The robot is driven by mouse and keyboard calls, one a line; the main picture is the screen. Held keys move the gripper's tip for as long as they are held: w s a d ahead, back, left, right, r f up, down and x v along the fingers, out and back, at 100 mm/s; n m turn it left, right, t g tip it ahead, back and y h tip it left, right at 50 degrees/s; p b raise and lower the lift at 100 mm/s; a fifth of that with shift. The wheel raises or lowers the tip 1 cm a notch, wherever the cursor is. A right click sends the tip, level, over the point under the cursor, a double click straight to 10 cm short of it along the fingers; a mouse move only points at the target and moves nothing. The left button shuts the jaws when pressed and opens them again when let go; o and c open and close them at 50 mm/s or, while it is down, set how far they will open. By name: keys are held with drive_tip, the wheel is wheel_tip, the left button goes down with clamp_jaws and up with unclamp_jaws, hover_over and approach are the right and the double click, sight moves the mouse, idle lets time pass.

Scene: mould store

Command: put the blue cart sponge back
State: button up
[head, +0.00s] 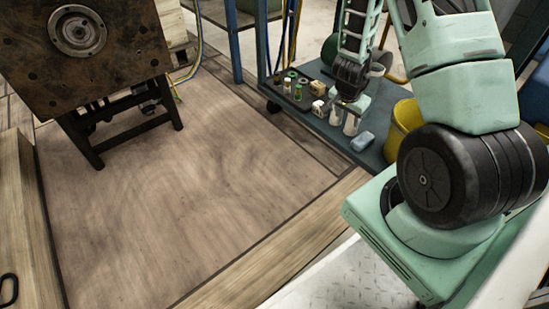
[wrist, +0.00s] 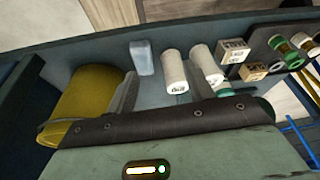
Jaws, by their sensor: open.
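The blue sponge (head: 362,141) is a small light-blue block on the grey-blue cart top (head: 378,160), near its front edge. In the wrist view the sponge (wrist: 142,57) lies beyond the left fingertip, apart from it. My gripper (head: 347,108) is over the cart, open and holding nothing that I can see. In the wrist view its fingers (wrist: 165,85) stand either side of a white cylinder (wrist: 175,72); I cannot tell whether they touch it. A second white cylinder (wrist: 206,66) is beside it, near the right finger.
Small printed boxes (wrist: 233,50) and several bottles (head: 298,92) stand on the cart beside the cylinders. A yellow bucket (head: 403,125) is at the cart's right side. A rusty machine (head: 95,45) on a dark stand is at left. The wooden floor between is clear.

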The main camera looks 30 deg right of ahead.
drive_tip(key=w+a+r+n+y, duration=0.1)
drive_tip(key=a+r+n+y, duration=0.2)
drive_tip(key=a, duration=0.7)
drive_tip(key=w+a+r+n+t, duration=0.1)
drive_tip(key=a+r+n, duration=0.35)
drive_tip(key=a, duration=0.55)
drive_tip(key=w+a+r+n+y, duration=0.1)
drive_tip(key=a+r+n+y, duration=0.3)
drive_tip(key=a, duration=0.6)
drive_tip(key=s+a+r+n+h, duration=0.1)
drive_tip(key=s+a+r+n, duration=0.2)
drive_tip(key=s, duration=0.4)
drive_tip(key=s+a+r+n+g+h, duration=0.1)
drive_tip(key=s+a+r+n, duration=0.3)
drive_tip(key=s, duration=0.3)
drive_tip(key=s+a+r+n+g, duration=0.1)
drive_tip(key=s+a+r+n, duration=0.3)
drive_tip(key=s+a, duration=0.2)
drive_tip(key=shift+s+n+h, duration=0.35)
drive_tip(key=shift+s+h, duration=0.05)
drive_tip(key=shift+s, duration=0.45)
